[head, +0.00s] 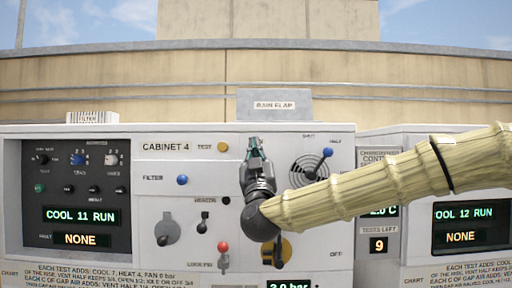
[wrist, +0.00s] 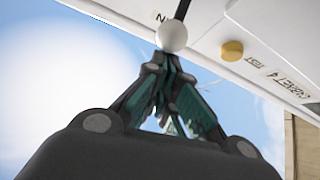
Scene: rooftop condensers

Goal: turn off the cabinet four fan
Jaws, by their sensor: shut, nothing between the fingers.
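The cabinet four panel (head: 145,200) has a "CABINET 4" label, a yellow TEST button (head: 222,147) and a display (head: 80,216) to its left reading "COOL 11 RUN". My gripper (head: 254,142) is in front of the panel's upper middle, fingers pointing up. In the wrist view my gripper (wrist: 166,68) is shut and empty, its tips right at a white ball (wrist: 172,37) on a dark lever. I cannot tell whether they touch. Beside the lever is a partly cut label showing "N". In the head view the gripper hides this lever. The yellow button (wrist: 232,50) is right of it in the wrist view.
A blue FILTER knob (head: 182,180), a grey rotary handle (head: 167,230), a red-balled lock pin lever (head: 222,247) and a round vent (head: 305,172) with a blue knob (head: 328,152) surround my gripper. My forearm covers the panel's right side. A neighbouring cabinet display (head: 465,213) reads "COOL 12 RUN".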

